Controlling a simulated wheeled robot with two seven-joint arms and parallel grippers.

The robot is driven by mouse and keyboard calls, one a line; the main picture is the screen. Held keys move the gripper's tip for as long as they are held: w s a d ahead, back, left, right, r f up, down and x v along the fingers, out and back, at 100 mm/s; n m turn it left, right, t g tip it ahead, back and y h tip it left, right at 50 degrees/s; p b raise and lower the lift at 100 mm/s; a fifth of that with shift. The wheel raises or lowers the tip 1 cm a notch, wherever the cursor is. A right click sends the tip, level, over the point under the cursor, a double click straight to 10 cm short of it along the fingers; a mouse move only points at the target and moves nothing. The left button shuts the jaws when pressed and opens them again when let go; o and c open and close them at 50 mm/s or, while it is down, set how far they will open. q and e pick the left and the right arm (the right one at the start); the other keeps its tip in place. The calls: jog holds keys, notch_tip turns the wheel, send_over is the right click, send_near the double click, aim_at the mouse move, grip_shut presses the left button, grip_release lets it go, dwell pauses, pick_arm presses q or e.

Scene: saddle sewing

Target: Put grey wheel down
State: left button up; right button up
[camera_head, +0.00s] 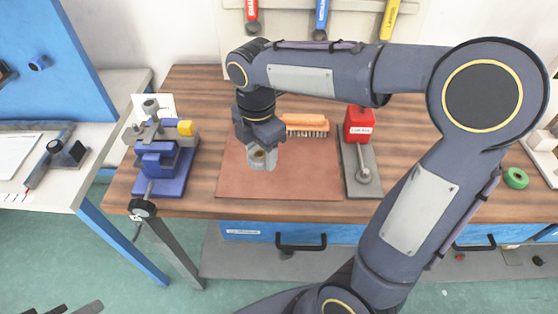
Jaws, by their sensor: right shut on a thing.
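My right gripper (262,160) points down over the brown leather mat (310,180) on the wooden table. It is shut on a small round piece, taken as the grey wheel (259,155), with a brassy centre showing between the fingers. The fingers hide most of the wheel, and I cannot tell whether it touches the mat. Dark tips at the bottom left edge look like my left gripper (75,308). They are mostly cut off by the frame.
A blue vise-like fixture (160,165) stands left of the mat. An orange-handled brush (304,124) lies at the mat's back. A red block (359,122) and a metal tool on a grey plate (362,177) stand right of it. A green roll (515,178) lies far right.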

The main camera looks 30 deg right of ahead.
send_over(280, 174)
jog(key=f, duration=0.5)
jog(key=shift+a+f, duration=0.2)
jog(key=shift+a, duration=0.2)
jog(key=f, duration=0.3)
jog(key=shift+d+f, duration=0.15)
jog(key=shift+d, duration=0.25)
jog(key=shift+f, duration=0.3)
jog(key=shift+f, duration=0.1)
jog(key=o, duration=1.1)
jog(key=shift+b, duration=0.3)
jog(key=shift+c, duration=0.2)
